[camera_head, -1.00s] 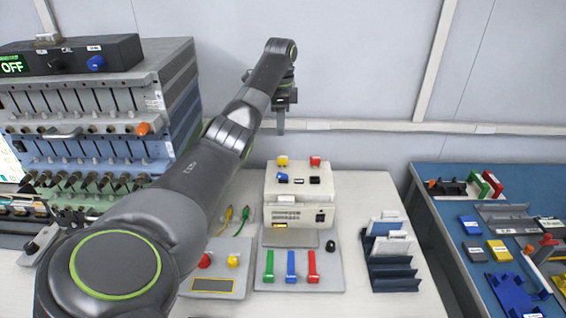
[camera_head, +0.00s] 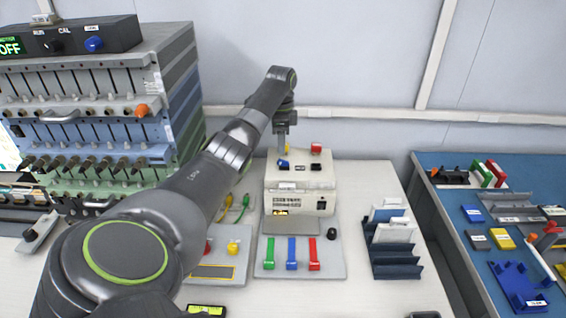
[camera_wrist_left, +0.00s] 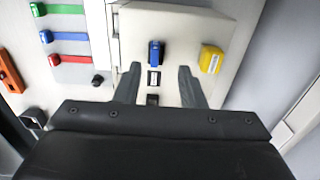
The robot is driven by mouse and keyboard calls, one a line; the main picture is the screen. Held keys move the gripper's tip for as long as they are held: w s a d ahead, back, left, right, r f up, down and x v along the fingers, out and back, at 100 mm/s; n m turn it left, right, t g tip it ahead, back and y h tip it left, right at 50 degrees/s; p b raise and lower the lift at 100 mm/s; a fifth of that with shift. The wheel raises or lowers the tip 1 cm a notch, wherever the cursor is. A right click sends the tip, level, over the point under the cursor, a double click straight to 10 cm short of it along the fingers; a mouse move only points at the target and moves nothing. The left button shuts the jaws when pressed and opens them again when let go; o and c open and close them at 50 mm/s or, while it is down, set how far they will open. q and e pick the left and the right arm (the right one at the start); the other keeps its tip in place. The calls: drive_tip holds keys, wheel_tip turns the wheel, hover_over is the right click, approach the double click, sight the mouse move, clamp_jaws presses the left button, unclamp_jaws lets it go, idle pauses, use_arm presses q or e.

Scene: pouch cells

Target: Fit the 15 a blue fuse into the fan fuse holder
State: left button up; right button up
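A blue block-shaped piece (camera_head: 283,164), which looks like the blue fuse, stands on top of the cream box (camera_head: 285,200). It also shows in the left wrist view (camera_wrist_left: 154,53). Two small black sockets lie beside it in a row, one (camera_head: 299,168) nearer and one (camera_head: 314,168) farther right; I cannot read which is the fan holder. My left gripper (camera_head: 284,145) points down over the back left of the box top. In the left wrist view its fingers (camera_wrist_left: 158,70) are apart and empty, on either side of the blue piece's line. My right gripper is not in view.
A yellow piece (camera_wrist_left: 211,58) and a red piece (camera_head: 316,148) stand at the back of the box top. Green, blue and red levers (camera_head: 291,252) are in front. A dark rack (camera_head: 395,262) stands to the right, instrument racks (camera_head: 90,110) to the left.

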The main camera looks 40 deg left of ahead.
sight(283, 163)
use_arm(q)
drive_tip(key=shift+s+f, duration=0.15)
drive_tip(key=shift+f, duration=0.25)
drive_tip(key=f, duration=0.1)
drive_tip(key=f+p, duration=0.1)
drive_tip(key=f, duration=0.1)
drive_tip(key=shift+s+f+p, duration=0.25)
drive_tip(key=shift+s+p, duration=0.05)
drive_tip(key=shift+s, duration=0.1)
drive_tip(key=shift+f, duration=0.45)
clamp_jaws()
